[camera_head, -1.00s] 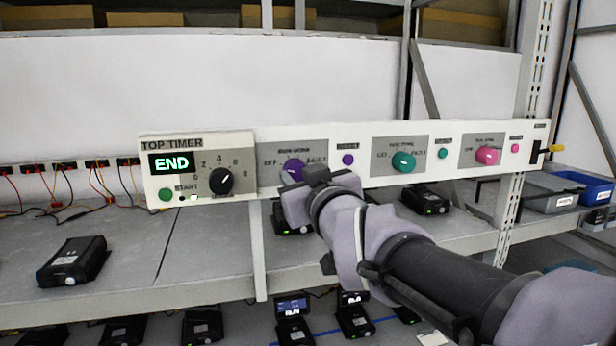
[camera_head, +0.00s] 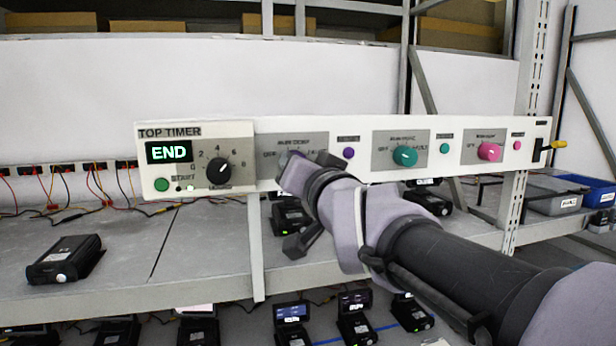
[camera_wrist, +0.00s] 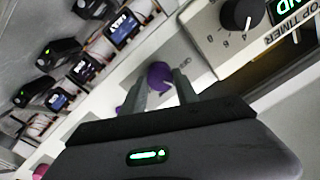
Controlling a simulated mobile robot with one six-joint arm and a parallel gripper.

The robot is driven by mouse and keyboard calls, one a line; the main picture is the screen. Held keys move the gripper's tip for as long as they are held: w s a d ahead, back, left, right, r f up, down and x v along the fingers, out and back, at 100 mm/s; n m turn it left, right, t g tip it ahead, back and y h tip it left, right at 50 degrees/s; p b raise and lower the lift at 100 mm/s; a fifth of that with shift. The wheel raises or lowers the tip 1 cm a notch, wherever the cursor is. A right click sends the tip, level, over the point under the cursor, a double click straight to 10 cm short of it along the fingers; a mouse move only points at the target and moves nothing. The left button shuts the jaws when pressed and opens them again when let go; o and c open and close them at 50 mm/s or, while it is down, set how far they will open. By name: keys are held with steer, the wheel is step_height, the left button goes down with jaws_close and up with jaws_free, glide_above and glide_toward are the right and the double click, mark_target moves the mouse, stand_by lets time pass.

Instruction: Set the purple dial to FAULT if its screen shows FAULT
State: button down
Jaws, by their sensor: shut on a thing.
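The purple dial (camera_wrist: 160,74) sits on a grey plate of the white control strip (camera_head: 350,132). In the wrist view the two fingers of my gripper (camera_wrist: 160,88) lie on either side of it, shut on it. In the head view my gripper (camera_head: 291,170) covers the dial, so its pointer setting cannot be read there. A small purple button (camera_head: 348,153) is just right of the dial's plate. Small lit screens show on devices below, one bluish (camera_head: 292,311) and one purplish (camera_head: 355,299); their text is too small to read.
Left of the dial is the TOP TIMER box (camera_head: 196,162), showing END, with a black knob (camera_head: 219,171). A teal dial (camera_head: 404,156) and a pink dial (camera_head: 489,152) are to the right. Black devices stand on the shelf (camera_head: 200,270) below.

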steer(key=shift+m+b, duration=1.05)
steer(key=shift+m, duration=1.15)
steer(key=c, duration=0.9)
jaws_free()
steer(key=shift+s, duration=0.1)
